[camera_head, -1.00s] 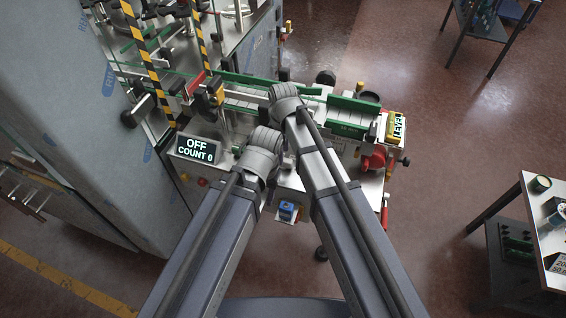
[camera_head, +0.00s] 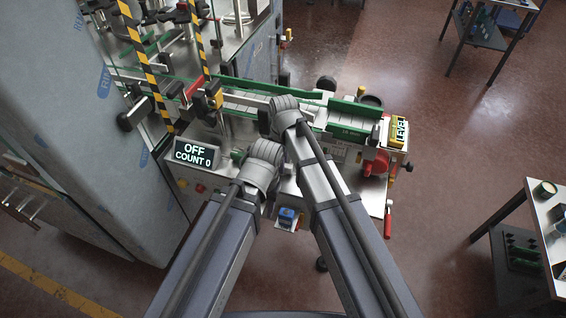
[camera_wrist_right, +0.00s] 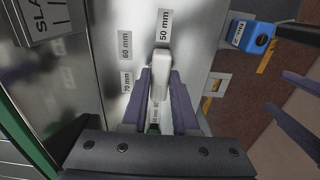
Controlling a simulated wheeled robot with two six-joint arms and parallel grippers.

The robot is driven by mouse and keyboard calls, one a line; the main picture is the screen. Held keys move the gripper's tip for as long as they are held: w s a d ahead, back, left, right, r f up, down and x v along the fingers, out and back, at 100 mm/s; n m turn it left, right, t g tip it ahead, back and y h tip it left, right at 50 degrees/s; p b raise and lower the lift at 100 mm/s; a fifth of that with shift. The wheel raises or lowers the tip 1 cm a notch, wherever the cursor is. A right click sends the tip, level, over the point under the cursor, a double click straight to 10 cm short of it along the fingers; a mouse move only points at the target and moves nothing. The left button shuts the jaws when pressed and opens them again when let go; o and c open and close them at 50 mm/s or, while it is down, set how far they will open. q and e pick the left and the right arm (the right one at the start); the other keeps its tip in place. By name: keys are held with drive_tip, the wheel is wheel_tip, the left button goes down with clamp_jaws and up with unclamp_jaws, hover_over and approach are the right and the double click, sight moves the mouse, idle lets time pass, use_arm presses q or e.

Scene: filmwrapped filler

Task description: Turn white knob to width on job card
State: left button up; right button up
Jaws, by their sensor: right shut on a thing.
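In the right wrist view the white knob (camera_wrist_right: 161,78) is a long, narrow bar between the two fingers of my right gripper (camera_wrist_right: 161,90), which is shut on it. Its far end lies just below the "50 mm" label (camera_wrist_right: 165,25). The "60 mm" label (camera_wrist_right: 126,45) and "70 mm" label (camera_wrist_right: 127,82) are to its left. Another label between the fingers is partly hidden. In the head view my right wrist (camera_head: 287,115) hides its fingers and the knob. My left wrist (camera_head: 262,165) is beside it, with its fingers hidden. I cannot make out a job card.
A display (camera_head: 195,154) reads "OFF COUNT 0". Green conveyor rails (camera_head: 352,115) run behind my wrists, with a red handle (camera_head: 377,163) at the right. A blue block (camera_wrist_right: 252,38) stands near the knob's panel. A side table (camera_head: 545,225) is at the right; open floor lies between.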

clamp_jaws()
